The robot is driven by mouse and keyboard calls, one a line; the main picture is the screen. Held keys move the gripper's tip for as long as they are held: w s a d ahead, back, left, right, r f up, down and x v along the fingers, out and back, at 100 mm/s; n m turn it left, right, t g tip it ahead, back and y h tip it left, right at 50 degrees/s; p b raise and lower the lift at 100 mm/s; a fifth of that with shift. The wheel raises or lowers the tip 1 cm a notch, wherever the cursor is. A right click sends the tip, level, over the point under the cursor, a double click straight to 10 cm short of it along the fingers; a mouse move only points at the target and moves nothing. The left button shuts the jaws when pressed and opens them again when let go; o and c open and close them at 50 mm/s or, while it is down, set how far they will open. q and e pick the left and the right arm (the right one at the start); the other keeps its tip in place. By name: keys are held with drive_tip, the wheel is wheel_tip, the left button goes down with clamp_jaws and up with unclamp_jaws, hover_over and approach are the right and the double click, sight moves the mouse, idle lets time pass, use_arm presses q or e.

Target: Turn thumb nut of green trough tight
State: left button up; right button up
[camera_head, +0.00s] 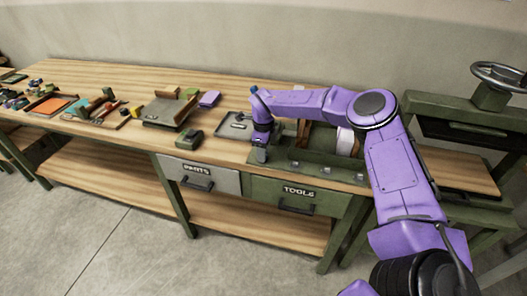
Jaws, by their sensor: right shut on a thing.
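The green trough (308,158) sits on the right part of the workbench. Several small pale fittings (326,171) stand in a row along its front. My purple right arm comes in from the right and reaches over the trough. My right gripper (260,156) points down at the trough's front left end and is shut on what appears to be the thumb nut there. The nut itself is hidden by the fingers and too small to make out. My left gripper is not in view.
A white roll (346,141) stands behind the trough, partly hidden by my arm. Drawers (299,191) sit under the front edge. A handwheel (498,75) stands at the right.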

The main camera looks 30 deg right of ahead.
drive_tip(key=m+b, duration=0.4)
drive_tip(key=shift+a+f, duration=0.1)
drive_tip(key=shift+f, duration=0.2)
drive_tip(key=m+b, duration=0.4)
drive_tip(key=shift+m, duration=0.3)
drive_tip(key=m+b, duration=0.4)
drive_tip(key=m, duration=0.1)
drive_tip(key=shift+r+b, duration=0.1)
drive_tip(key=shift+b, duration=0.25)
drive_tip(key=shift+r+m+b, duration=0.2)
drive_tip(key=shift+m+b, duration=1.2)
drive_tip(key=shift+m, duration=0.6)
drive_tip(key=o, duration=1.1)
drive_tip(key=shift+c, duration=0.2)
